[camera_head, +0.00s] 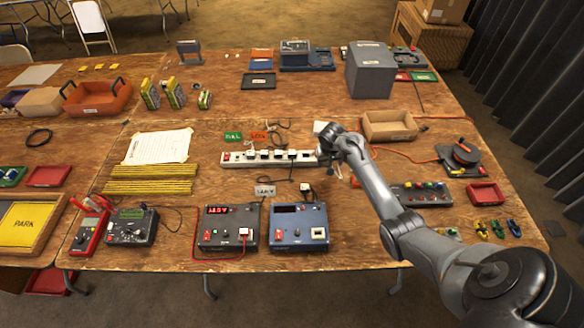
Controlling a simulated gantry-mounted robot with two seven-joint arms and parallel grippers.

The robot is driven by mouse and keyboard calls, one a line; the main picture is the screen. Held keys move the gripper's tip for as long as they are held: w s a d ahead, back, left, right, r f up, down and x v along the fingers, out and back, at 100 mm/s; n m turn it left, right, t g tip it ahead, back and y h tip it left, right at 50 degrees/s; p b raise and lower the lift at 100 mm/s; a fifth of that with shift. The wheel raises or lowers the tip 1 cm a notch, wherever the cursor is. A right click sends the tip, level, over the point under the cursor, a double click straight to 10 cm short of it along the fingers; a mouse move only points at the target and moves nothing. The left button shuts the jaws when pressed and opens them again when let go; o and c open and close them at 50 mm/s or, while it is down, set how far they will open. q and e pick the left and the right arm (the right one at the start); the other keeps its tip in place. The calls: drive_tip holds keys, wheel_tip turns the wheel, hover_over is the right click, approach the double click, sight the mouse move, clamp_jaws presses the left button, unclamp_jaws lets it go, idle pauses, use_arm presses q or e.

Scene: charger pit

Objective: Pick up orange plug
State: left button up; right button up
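My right gripper (330,167) is at the right end of a white power strip (238,158) in the middle of the table. Its fingers are small and partly hidden by the wrist, so I cannot tell whether they hold anything. Several pale plugs sit along the strip. I cannot make out an orange plug. An orange cord (408,157) runs from a reel (466,153) at the right toward my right wrist, and its end is hidden there. My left gripper is out of view.
A grey box (370,70) and an open cardboard tray (390,126) stand behind my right arm. A red-display device (229,228) and a blue device (299,227) stand in front of the strip.

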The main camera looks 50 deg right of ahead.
drive_tip(key=w+d+r+t+b, duration=0.2)
drive_tip(key=w+d+r+b, duration=0.2)
drive_tip(key=w, duration=0.2)
drive_tip(key=shift+m, duration=0.3)
drive_tip(key=shift+a+b+x, duration=0.15)
drive_tip(key=shift+b+x, duration=0.3)
drive_tip(key=shift+x, duration=0.75)
drive_tip(key=shift+a+b+x, duration=0.1)
drive_tip(key=shift+b+x, duration=0.3)
drive_tip(key=shift+x, duration=0.8)
drive_tip(key=shift+b+x, duration=1.25)
drive_tip(key=shift+x, duration=1.35)
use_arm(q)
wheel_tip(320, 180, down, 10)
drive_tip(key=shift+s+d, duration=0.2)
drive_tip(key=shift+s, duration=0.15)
use_arm(e)
drive_tip(key=shift+s, duration=0.1)
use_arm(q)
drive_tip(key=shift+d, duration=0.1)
use_arm(e)
drive_tip(key=c, duration=1.2)
